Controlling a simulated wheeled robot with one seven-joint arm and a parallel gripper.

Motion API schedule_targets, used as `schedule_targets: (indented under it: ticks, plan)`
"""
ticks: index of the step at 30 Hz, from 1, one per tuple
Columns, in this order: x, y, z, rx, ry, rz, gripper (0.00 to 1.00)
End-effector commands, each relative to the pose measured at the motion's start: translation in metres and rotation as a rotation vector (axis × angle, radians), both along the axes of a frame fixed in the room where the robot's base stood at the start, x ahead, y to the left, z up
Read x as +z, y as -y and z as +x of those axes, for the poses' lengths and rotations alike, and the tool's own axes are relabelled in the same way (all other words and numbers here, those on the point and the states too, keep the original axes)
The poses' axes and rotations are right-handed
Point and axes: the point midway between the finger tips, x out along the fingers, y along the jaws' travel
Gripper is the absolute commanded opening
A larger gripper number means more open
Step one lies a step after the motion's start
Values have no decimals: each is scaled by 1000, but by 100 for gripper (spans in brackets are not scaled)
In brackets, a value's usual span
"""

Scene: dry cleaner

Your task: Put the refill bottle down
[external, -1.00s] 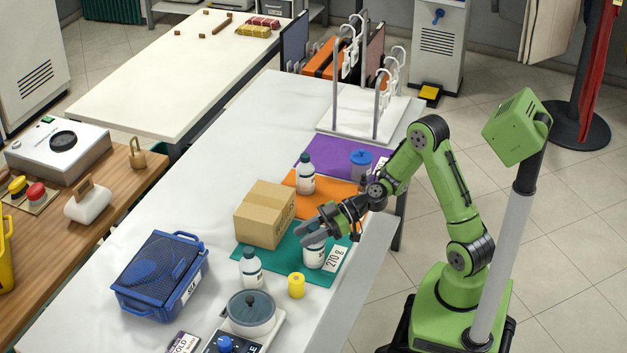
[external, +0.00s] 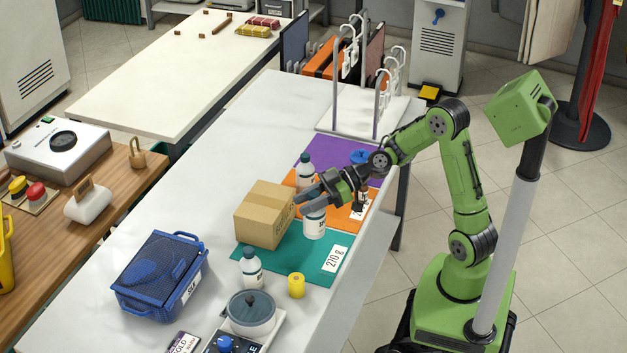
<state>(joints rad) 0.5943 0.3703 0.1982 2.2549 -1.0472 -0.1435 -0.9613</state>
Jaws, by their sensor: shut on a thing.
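My gripper (external: 313,198) is shut on a white bottle with a dark label band, the refill bottle (external: 314,224). The jaws hold it near its top, and its cap is hidden behind them. The bottle is upright and appears raised over the back part of the teal mat (external: 300,262), just right of the cardboard box. A similar white bottle with a dark cap (external: 305,172) stands behind my gripper by the orange mat (external: 335,214). Another such bottle (external: 251,270) stands at the front edge of the teal mat.
The cardboard box (external: 262,218) stands close left of the held bottle. A card reading 270 g (external: 335,259) lies on the teal mat. A yellow cylinder (external: 296,286), a scale with a grey pot (external: 252,312) and a blue basket (external: 160,275) are nearer. A purple mat (external: 318,152) lies behind.

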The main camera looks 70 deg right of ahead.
Motion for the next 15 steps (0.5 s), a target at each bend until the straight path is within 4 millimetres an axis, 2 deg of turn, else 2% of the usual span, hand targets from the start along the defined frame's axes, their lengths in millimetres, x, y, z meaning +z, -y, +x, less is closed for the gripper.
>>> schedule_targets:
  ticks: [5,6,10,12,15]
  plan:
    - [1,69,18,-134,3,1,0]
    - [2,88,20,-170,4,1,0]
    - [3,148,23,-279,4,0,0]
    - [3,171,23,-321,3,0,0]
    - [2,190,21,-355,1,1,0]
